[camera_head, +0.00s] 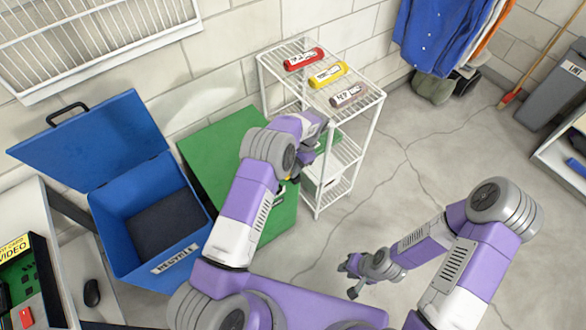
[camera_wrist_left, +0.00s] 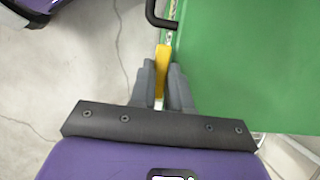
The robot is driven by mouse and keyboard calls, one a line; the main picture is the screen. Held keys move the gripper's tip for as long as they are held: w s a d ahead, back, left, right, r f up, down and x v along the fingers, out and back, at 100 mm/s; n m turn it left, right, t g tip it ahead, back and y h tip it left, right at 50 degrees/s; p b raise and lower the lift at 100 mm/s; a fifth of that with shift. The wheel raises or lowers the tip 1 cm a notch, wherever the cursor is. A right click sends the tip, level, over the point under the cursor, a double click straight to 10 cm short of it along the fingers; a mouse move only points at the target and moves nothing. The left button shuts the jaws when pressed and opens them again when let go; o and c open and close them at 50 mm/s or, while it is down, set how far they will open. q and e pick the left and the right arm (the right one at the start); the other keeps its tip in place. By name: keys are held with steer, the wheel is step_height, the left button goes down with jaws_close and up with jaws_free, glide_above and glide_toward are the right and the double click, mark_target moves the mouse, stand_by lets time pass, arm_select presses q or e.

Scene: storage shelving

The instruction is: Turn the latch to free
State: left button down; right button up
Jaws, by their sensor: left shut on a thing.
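A green cabinet (camera_head: 228,150) stands in the middle of the head view. Its green face also fills the right of the left wrist view (camera_wrist_left: 245,70). A yellow latch (camera_wrist_left: 163,58) shows at the edge of that face, pointing up in the picture. My left gripper (camera_wrist_left: 162,72) is shut on the latch, one finger on each side. In the head view, my left arm mostly hides the latch and gripper beside the cabinet. My right gripper (camera_head: 350,281) is open and empty above the floor, away from the cabinet.
A black handle (camera_wrist_left: 160,12) sits just beyond the latch tip. A white wire rack (camera_head: 377,93) with red, yellow and grey rolls stands behind my left gripper. A blue recycle bin (camera_head: 118,235) with its lid raised is left of the cabinet.

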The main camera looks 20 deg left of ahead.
stand_by(0.5)
arm_select(q)
steer(key=c, duration=1.1)
jaws_free()
steer(key=p+v, duration=0.2)
steer(key=v, duration=0.5)
steer(key=shift+w+r, duration=0.1)
steer(key=shift+r, duration=0.15)
